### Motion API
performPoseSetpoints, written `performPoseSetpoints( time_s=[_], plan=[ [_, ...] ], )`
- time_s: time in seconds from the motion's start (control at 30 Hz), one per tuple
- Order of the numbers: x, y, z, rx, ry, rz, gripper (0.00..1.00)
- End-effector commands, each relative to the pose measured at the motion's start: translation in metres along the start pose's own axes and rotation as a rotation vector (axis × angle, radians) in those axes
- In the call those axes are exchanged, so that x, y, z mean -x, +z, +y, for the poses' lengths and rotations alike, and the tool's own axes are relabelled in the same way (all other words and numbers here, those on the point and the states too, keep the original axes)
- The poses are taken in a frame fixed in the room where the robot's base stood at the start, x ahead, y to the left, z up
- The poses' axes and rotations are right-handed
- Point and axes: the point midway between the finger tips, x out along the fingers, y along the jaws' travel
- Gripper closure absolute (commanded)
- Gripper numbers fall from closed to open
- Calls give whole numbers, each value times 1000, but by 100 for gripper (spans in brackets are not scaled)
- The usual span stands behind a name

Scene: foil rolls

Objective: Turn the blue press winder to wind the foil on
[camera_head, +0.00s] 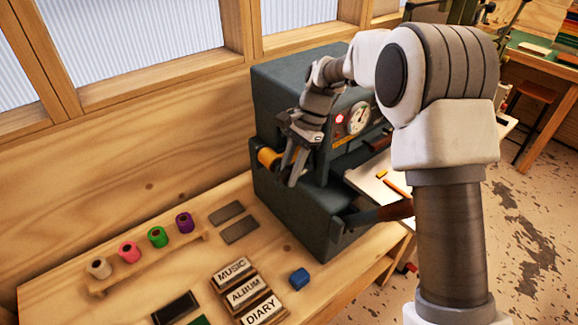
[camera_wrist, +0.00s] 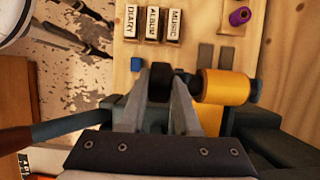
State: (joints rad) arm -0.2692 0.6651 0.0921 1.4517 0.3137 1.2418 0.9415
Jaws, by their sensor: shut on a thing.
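The blue-grey press (camera_head: 293,88) stands on the wooden bench against the wall. A gold foil roll (camera_head: 267,158) sits on its left side, and it also shows large in the wrist view (camera_wrist: 224,88). My gripper (camera_head: 291,172) points down at the press's front, just right of the gold roll. In the wrist view its fingers (camera_wrist: 160,84) close on a small dark knob, the winder (camera_wrist: 160,86), directly left of the roll. The fingers hide much of the winder, and its colour looks nearly black.
Several spools, among them a purple one (camera_head: 184,222), stand on a wooden rack at the left. Blocks lettered MUSIC, ALBUM and DIARY (camera_head: 246,290) lie in front, with a small blue block (camera_head: 299,279) beside them. Two grey plates (camera_head: 240,229) lie near the press.

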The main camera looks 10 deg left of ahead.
Motion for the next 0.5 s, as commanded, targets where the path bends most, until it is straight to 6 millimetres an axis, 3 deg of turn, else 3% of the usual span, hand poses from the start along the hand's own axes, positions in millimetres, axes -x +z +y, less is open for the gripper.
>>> performPoseSetpoints(
  time_s=[0.2,0.23,0.37,0.5],
  plan=[
    [-1,0,0,1,1,0,100],
    [-1,0,0,1,1,0,66],
    [-1,0,0,1,1,1,43],
    [0,0,0,1,0,2,40]
  ],
)
